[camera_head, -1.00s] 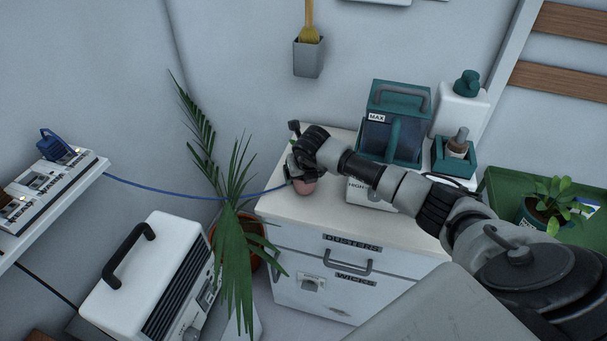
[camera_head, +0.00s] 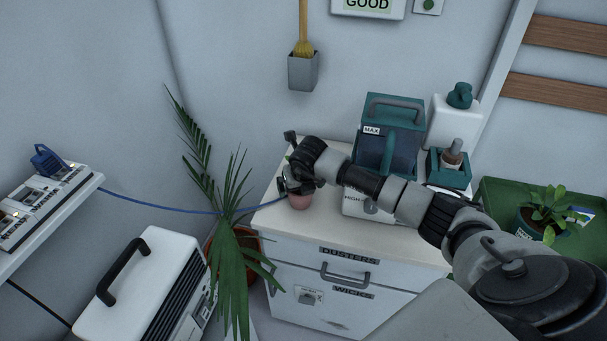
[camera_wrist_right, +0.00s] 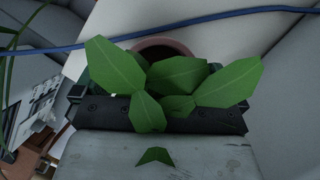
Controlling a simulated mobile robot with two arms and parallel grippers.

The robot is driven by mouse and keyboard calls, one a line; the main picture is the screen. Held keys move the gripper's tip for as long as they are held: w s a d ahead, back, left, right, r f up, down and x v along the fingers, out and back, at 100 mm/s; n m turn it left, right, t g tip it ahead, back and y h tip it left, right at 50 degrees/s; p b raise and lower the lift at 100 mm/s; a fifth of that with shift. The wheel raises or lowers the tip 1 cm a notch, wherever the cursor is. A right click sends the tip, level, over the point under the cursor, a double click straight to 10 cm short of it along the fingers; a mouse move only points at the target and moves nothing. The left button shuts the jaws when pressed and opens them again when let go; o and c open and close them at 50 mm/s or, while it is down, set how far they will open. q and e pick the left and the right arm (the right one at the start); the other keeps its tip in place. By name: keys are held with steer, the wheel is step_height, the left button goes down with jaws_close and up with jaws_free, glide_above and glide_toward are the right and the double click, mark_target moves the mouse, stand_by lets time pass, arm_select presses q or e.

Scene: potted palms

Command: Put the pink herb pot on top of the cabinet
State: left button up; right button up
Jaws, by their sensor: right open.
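The pink herb pot (camera_head: 300,201) is upright on the white top of the cabinet (camera_head: 390,238), near its front left edge. My right gripper (camera_head: 288,184) is right at the pot, over its upper part, and hides much of it and the herb in the head view. In the right wrist view the pot's rim (camera_wrist_right: 165,44) shows behind broad green leaves (camera_wrist_right: 178,75). The leaves cover much of the right gripper (camera_wrist_right: 160,108). Its jaws are open. My left gripper is out of view.
A teal tank (camera_head: 390,135), a white jug (camera_head: 453,122) and a teal caddy (camera_head: 449,170) crowd the cabinet's back right. A palm (camera_head: 232,250) stands left of the cabinet. A blue cord (camera_head: 150,204) runs to the cabinet's left side.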

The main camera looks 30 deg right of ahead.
steer(key=v, duration=1)
steer(key=shift+b, duration=0.3)
